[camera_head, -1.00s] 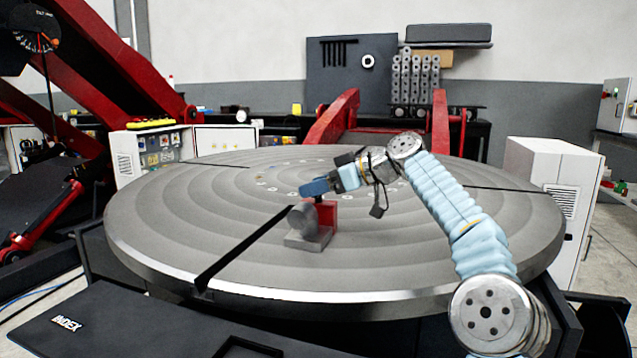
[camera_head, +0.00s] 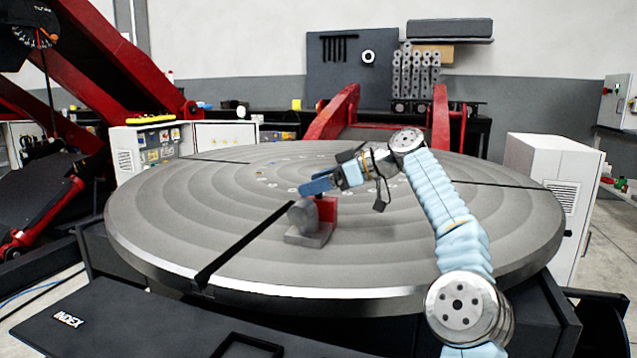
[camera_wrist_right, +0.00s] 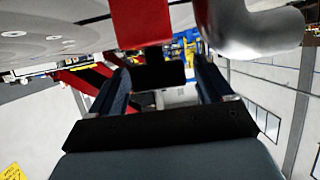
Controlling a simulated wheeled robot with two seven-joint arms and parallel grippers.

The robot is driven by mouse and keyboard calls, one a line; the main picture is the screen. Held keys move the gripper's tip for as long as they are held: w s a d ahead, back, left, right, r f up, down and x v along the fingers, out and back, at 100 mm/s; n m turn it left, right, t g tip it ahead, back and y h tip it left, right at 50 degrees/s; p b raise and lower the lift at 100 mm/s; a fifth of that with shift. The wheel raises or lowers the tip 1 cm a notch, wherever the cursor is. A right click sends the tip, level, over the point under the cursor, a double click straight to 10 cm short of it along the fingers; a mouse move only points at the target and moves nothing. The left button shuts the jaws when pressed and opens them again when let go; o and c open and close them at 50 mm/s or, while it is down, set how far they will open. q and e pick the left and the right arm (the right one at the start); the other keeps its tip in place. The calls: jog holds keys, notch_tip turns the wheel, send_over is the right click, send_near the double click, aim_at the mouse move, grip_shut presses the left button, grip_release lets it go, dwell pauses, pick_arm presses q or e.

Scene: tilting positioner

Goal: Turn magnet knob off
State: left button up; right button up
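A red magnet block (camera_head: 327,209) stands on the grey turntable (camera_head: 420,255) in the head view, beside a grey rounded part on a grey base (camera_head: 308,235). My right gripper (camera_head: 308,187) is just above and behind the grey part, close to the block's top. In the right wrist view, the red block (camera_wrist_right: 140,20) is at the top, with a dark piece (camera_wrist_right: 158,76) below it that may be the knob. My right gripper's fingers (camera_wrist_right: 162,68) are apart, one on either side of this piece. I cannot tell whether they touch it. My left gripper is out of view.
A grey bent pipe-like part (camera_wrist_right: 255,32) is close to the right finger in the wrist view. Dark slots (camera_head: 245,245) cut the turntable, whose surface is otherwise mostly clear. A white cabinet (camera_head: 545,175) stands at the right and red beams (camera_head: 110,55) rise at the left.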

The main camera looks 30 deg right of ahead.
jog(key=shift+r, duration=0.1)
jog(key=s+d+r, duration=0.1)
jog(key=s+d, duration=1)
jog(key=s, duration=0.1)
jog(key=shift+d+r, duration=0.2)
jog(key=shift+r, duration=0.2)
jog(key=shift+s, duration=0.1)
